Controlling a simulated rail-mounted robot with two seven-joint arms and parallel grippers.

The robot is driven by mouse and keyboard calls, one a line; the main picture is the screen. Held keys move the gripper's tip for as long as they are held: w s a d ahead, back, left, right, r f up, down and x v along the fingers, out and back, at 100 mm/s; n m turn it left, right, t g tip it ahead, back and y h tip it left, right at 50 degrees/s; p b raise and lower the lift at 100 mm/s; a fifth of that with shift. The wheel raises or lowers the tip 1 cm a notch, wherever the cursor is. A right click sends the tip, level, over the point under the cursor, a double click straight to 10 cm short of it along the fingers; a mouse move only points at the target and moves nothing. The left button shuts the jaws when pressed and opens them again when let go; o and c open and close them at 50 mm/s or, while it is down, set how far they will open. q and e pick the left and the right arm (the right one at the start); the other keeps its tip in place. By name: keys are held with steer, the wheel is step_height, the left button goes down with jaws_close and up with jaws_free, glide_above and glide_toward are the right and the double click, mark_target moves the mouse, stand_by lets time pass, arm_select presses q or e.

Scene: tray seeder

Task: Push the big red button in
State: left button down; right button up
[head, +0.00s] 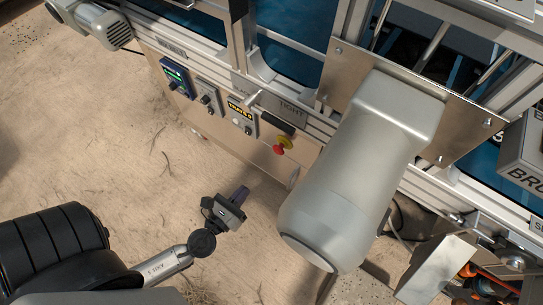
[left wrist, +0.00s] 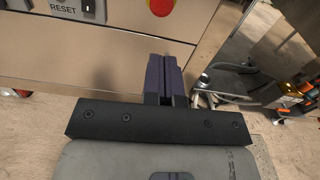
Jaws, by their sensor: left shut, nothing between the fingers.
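The big red button (head: 281,146) sits on the front panel of the machine, with a yellow base around it. It also shows at the top edge of the left wrist view (left wrist: 161,6), partly cut off, with a yellow edge. My left gripper (head: 240,193) is shut and empty, in front of the panel, below and left of the button in the head view and apart from it. In the left wrist view its dark purple fingers (left wrist: 163,75) are pressed together, below the button in the picture. My right gripper is not in view.
A large grey motor housing (head: 350,180) juts out to the right of the button. Left of the button, the panel carries a yellow-lit display (head: 240,109), switches and a green-lit controller (head: 176,76). A black-handled lever (head: 276,122) lies just above the button. The floor in front is open.

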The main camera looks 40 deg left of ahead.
arm_select(q)
steer(key=shift+d+m, duration=0.1)
steer(key=shift+m, duration=0.2)
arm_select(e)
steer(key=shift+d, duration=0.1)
arm_select(q)
steer(key=shift+w, duration=0.1)
steer(key=p, duration=0.2)
glide_toward(276, 152)
steer(key=w, duration=0.6)
steer(key=shift+a, duration=0.35)
steer(key=shift+w+a, duration=0.1)
steer(key=shift+w, duration=0.65)
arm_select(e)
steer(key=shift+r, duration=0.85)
